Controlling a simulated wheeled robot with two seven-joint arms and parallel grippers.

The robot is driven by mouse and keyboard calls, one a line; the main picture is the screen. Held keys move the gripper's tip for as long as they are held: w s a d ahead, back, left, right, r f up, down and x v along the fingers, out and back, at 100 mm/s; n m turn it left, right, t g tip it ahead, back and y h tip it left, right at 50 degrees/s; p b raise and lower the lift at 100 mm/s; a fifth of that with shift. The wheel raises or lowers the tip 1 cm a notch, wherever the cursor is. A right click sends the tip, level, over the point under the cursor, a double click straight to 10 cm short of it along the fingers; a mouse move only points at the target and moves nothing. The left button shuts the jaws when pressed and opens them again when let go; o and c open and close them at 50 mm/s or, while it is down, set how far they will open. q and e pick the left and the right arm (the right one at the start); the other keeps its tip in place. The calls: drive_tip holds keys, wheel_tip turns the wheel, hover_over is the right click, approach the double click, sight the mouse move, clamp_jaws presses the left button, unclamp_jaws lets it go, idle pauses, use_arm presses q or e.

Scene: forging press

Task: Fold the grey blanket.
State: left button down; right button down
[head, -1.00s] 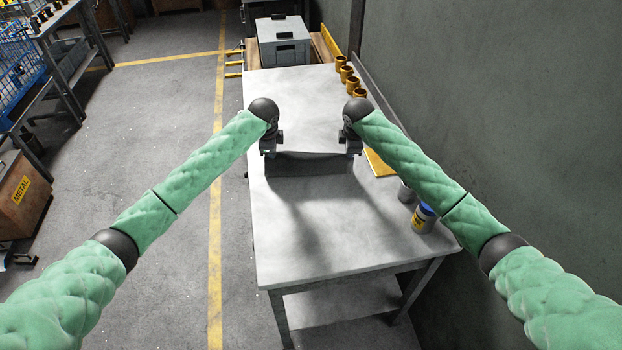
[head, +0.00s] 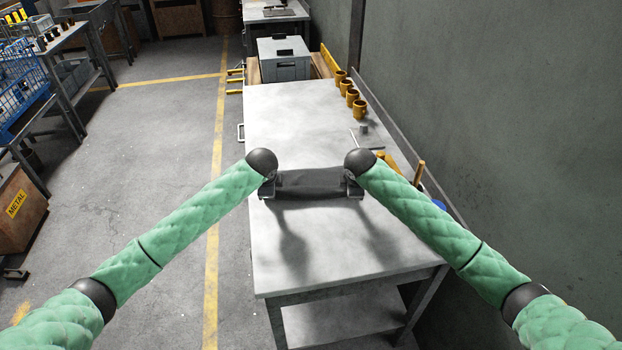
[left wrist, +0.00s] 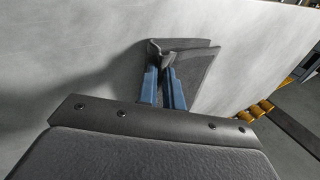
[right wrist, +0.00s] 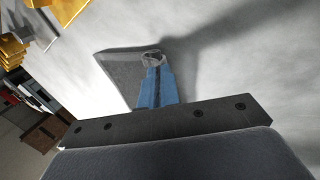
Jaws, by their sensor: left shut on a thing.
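The grey blanket (head: 311,184) shows in the head view as a narrow dark strip stretched between my two grippers, over the middle of the grey table (head: 330,250). My left gripper (head: 268,188) is shut on its left end. In the left wrist view the blanket (left wrist: 203,72) comes out from between the blue fingertips (left wrist: 160,65) as folded layers. My right gripper (head: 354,187) is at its right end. In the right wrist view its fingers (right wrist: 155,68) are close together with the cloth (right wrist: 118,70) pinched at their tips. How many layers there are is hard to tell.
Several yellow mugs (head: 350,96) stand along the table's right edge, by the wall. A grey box (head: 284,59) stands beyond the table's far end. My right arm partly hides small items at the right edge. The near and far parts of the tabletop are clear.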

use_arm(q)
drive_tip(key=c, duration=1.7)
unclamp_jaws()
use_arm(e)
drive_tip(key=c, duration=1.8)
unclamp_jaws()
use_arm(q)
drive_tip(key=o, duration=0.4)
use_arm(e)
drive_tip(key=o, duration=0.5)
